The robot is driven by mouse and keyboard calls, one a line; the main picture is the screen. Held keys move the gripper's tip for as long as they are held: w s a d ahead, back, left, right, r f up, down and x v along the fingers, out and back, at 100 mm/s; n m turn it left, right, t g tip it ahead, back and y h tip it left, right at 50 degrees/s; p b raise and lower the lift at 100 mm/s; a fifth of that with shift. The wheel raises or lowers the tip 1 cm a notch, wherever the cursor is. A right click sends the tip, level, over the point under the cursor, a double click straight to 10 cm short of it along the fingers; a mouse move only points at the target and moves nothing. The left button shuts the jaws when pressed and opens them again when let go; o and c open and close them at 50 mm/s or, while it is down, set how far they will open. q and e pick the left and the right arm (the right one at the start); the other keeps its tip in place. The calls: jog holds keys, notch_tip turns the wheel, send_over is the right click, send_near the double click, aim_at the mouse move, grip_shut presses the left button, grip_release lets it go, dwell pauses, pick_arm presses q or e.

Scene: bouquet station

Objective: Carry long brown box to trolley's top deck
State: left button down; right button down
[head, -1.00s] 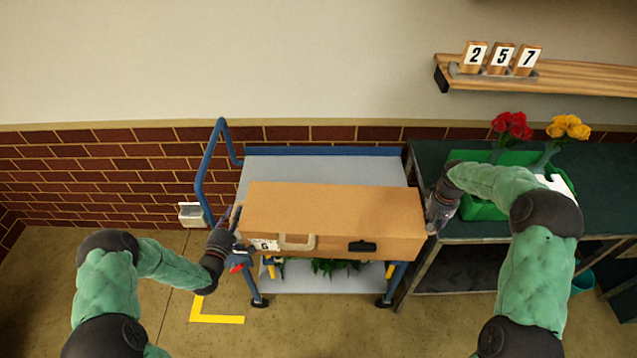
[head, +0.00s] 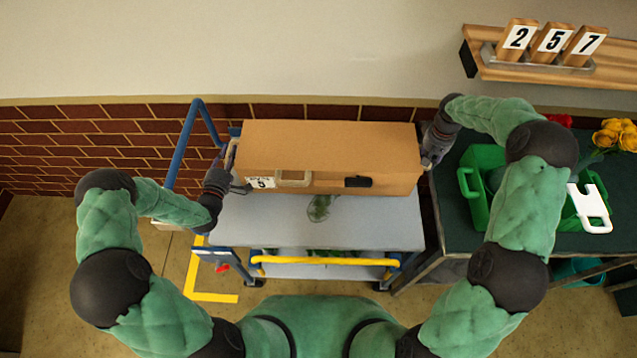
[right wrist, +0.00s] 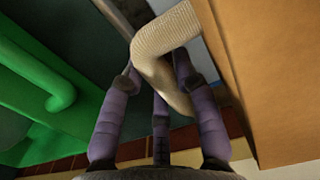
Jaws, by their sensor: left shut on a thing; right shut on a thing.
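The long brown box (head: 330,145) is level over the rear part of the trolley's top deck (head: 375,225) in the head view. Its front has a pale handle, a number label and a black latch. My left gripper (head: 232,168) is shut on the pale handle at the box's left end. My right gripper (head: 428,158) is at the right end. The right wrist view shows its fingers (right wrist: 160,105) around a beige loop handle (right wrist: 155,60) beside the box wall (right wrist: 270,70). I cannot tell whether the box touches the deck.
A small greenish object (head: 319,208) shows on the deck in front of the box. The trolley has a yellow bar (head: 320,261) and a blue handle (head: 180,150). At right, a dark table holds a green crate (head: 472,185) and yellow flowers (head: 612,135). A number shelf (head: 555,70) is above.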

pick_arm(q)
jog(key=shift+w+d, duration=0.2)
jog(key=shift+w, duration=0.05)
pick_arm(e)
jog(key=shift+w+a, duration=0.1)
jog(key=shift+w, duration=0.3)
jog(key=shift+s+r, duration=0.1)
